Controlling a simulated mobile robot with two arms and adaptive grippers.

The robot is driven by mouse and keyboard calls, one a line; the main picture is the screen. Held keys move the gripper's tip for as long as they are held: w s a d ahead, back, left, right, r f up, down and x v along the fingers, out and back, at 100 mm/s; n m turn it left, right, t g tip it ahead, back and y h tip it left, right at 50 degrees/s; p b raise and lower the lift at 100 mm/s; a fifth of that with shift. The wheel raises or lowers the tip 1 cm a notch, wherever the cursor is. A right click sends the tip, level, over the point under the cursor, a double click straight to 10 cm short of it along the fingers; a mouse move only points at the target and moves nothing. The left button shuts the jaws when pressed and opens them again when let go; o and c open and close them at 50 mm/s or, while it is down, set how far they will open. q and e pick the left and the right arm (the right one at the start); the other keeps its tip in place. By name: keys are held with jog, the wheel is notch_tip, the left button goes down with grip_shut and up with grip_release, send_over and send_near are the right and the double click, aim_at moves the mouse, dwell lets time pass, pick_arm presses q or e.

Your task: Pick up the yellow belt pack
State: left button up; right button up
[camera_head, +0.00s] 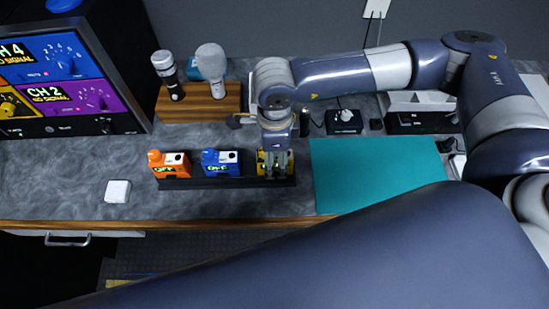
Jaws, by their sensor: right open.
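The yellow belt pack (289,168) stands at the right end of a black rack (224,183) on the grey counter. My right gripper (273,172) points down over it, with its fingers at the pack. The gripper is open; I cannot tell whether the fingers touch the pack. The gripper hides much of the pack. An orange belt pack (170,164) and a blue belt pack (220,162) stand in the same rack to the left. My left gripper is not in view.
A wooden block (200,101) with two microphones stands behind the rack. A teal mat (375,175) lies to the right. A white square item (117,191) lies on the left. A monitor panel (60,80) stands at the far left. The counter's front edge is close.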

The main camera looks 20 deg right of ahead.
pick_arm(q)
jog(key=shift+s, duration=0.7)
pick_arm(e)
jog(key=c, duration=1.3)
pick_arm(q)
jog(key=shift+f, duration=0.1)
pick_arm(e)
jog(key=shift+o, duration=0.2)
jog(key=shift+r, duration=0.1)
